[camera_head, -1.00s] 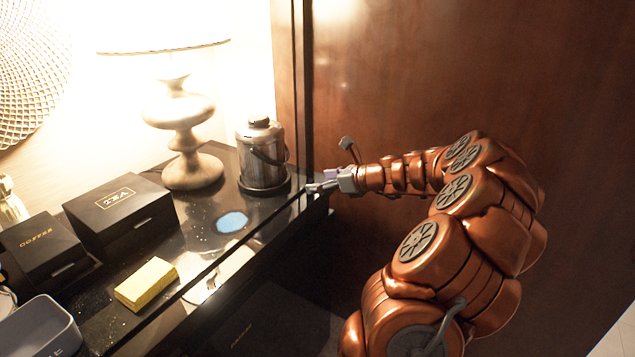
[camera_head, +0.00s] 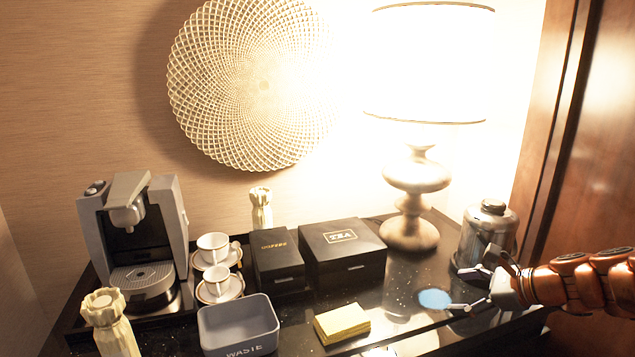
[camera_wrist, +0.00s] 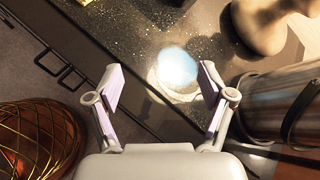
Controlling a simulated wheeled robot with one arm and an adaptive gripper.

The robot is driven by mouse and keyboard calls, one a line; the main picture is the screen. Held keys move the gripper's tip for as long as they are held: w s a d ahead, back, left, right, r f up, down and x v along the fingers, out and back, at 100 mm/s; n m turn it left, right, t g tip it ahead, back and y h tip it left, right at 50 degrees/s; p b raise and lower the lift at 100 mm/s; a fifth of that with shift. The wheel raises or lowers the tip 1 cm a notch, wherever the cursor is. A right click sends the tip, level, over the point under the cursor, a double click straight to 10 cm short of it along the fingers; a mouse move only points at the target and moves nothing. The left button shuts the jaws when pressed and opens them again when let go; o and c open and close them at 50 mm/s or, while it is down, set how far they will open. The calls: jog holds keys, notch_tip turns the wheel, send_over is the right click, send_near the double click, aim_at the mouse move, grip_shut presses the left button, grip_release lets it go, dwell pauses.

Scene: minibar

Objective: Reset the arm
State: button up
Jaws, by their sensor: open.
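My gripper (camera_head: 470,291) is at the right of the head view, over the front right part of the black counter. Its fingers are spread and nothing is between them. In the wrist view my gripper (camera_wrist: 160,95) also shows open and empty, with a pale blue round patch (camera_wrist: 177,68) on the counter beyond the fingertips. The blue patch (camera_head: 434,299) lies just left of the gripper in the head view. My copper-coloured arm (camera_head: 585,282) reaches in from the right edge.
A metal ice bucket (camera_head: 487,236) stands close behind the gripper. A lamp (camera_head: 409,232), tea box (camera_head: 342,255), coffee box (camera_head: 277,262), yellow sponge (camera_head: 342,324), waste bin (camera_head: 239,327), cups (camera_head: 214,248) and coffee machine (camera_head: 140,235) stand farther left. A wooden panel (camera_head: 590,150) is at right.

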jog(key=s+a+n+g+p, duration=0.1)
jog(key=s+a+n+g, duration=0.2)
jog(key=s+a+n, duration=0.45)
jog(key=s+a+n+g+p, duration=0.1)
jog(key=s+a+n+g, duration=0.35)
jog(key=a, duration=0.65)
jog(key=s+d+f+n+g+h, duration=0.1)
jog(key=s+n+h, duration=0.2)
jog(key=s, duration=0.7)
jog(key=s+d+f+n+g+h+p, duration=0.1)
jog(key=s+n+h, duration=0.3)
jog(key=s+n, duration=0.4)
jog(key=s+g, duration=0.1)
jog(key=s, duration=0.2)
jog(key=shift+d+f, duration=0.15)
jog(key=shift+f, duration=0.25)
